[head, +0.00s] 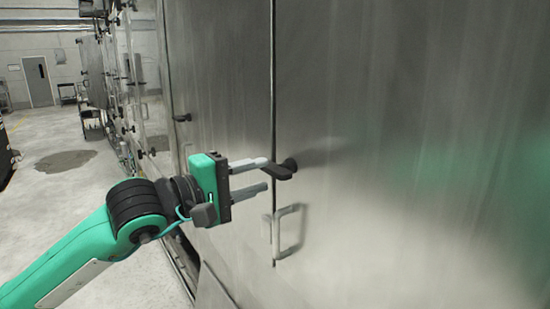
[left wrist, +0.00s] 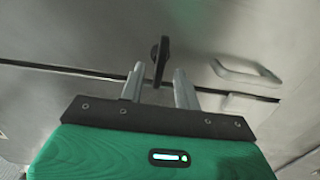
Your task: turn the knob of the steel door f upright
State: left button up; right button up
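The dark knob (head: 284,168) sits on the steel door (head: 400,130) by the vertical seam. Its lever points left from its pivot in the head view, lying closer to level than upright. My left gripper (head: 265,174) is open in front of the door, one finger above the other, with the fingertips at the lever's free end. In the left wrist view the knob (left wrist: 160,58) shows between and beyond the two fingertips (left wrist: 158,70), with a visible gap on each side. My right gripper is not in view.
A metal pull handle (head: 290,231) sticks out of the door below the knob. Another dark knob (head: 183,117) is on a panel further left. The concrete floor (head: 60,220) is open to the left, with a grey door (head: 38,82) in the far wall.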

aim_at(269, 172)
pick_arm(q)
jog(key=p+x, duration=0.1)
jog(key=x, duration=0.3)
jog(key=shift+r+p, duration=0.1)
jog(key=shift+p, duration=0.2)
jog(key=shift+w+d, duration=0.25)
jog(key=shift+d, duration=0.15)
jog(key=c, duration=0.7)
grip_shut()
